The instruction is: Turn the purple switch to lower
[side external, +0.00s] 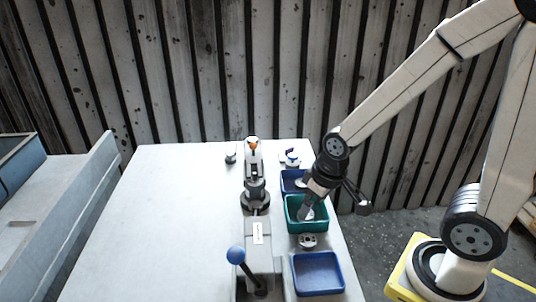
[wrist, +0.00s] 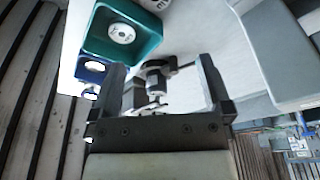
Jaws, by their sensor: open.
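A small white piece with a blue-purple part on top (side external: 292,156) stands at the back right of the table in the side view. It is too small to tell for certain whether this is the purple switch, or how it is set. A grey and dark fixture (wrist: 155,82) shows beyond the fingers.
The teal bin (side external: 291,222) holds a round white part (wrist: 121,33). Blue bins stand behind it (side external: 288,176) and in front (side external: 340,285). An upright fixture with an orange top (side external: 254,168) and a blue-knobbed lever (side external: 236,254) stand to the left. The table's left half (side external: 170,220) is clear.

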